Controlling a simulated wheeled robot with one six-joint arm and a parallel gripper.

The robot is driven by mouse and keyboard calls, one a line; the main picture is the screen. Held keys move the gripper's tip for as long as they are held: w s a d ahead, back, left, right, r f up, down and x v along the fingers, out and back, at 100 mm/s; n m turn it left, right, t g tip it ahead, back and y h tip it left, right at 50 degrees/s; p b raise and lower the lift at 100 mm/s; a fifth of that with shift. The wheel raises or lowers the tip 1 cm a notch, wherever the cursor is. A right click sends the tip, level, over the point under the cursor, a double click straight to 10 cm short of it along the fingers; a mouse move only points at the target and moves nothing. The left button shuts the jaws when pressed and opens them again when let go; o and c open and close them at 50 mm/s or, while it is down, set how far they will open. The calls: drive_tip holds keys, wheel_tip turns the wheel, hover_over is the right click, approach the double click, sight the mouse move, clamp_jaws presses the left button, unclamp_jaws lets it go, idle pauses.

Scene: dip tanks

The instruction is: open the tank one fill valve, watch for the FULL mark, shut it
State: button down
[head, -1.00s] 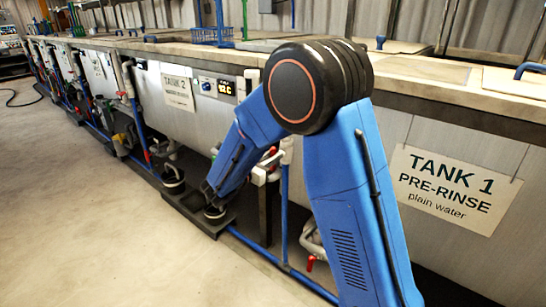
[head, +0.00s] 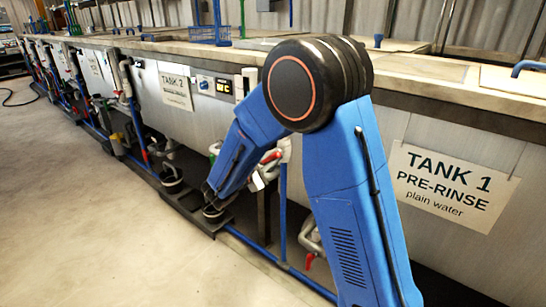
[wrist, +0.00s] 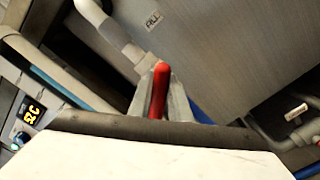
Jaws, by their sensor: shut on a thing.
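In the wrist view a red valve lever (wrist: 159,92) stands between the two grey fingers of my gripper (wrist: 160,88), which is shut on it. A small label (wrist: 153,20), seen turned and apparently reading FILL, is on the tank wall beside a pale pipe (wrist: 113,38). In the head view the red lever (head: 271,156) shows beside my blue arm, which hides much of the valve. The tank one sign (head: 453,188) reads PRE-RINSE, plain water. I cannot make out a FULL mark or the water level in either view.
Another red-handled valve (head: 309,262) sits low under tank one. A blue pipe (head: 283,205) rises near my arm. The tank two sign (head: 174,86) and a lit display (head: 224,86) are farther left. The concrete floor (head: 90,220) at left is clear.

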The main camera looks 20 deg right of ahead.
drive_tip(key=m, duration=0.3)
drive_tip(key=shift+s+f+m, duration=0.15)
drive_tip(key=shift+f+m, duration=0.1)
drive_tip(key=shift+m, duration=0.05)
drive_tip(key=shift+f+m, duration=0.15)
drive_tip(key=shift+m, duration=0.8)
drive_tip(key=shift+f+m, duration=0.15)
drive_tip(key=shift+m, duration=0.8)
drive_tip(key=c, duration=1.6)
unclamp_jaws()
drive_tip(key=shift+c, duration=0.2)
drive_tip(key=v, duration=1.7)
drive_tip(key=shift+s, duration=0.15)
drive_tip(key=shift+a, duration=0.1)
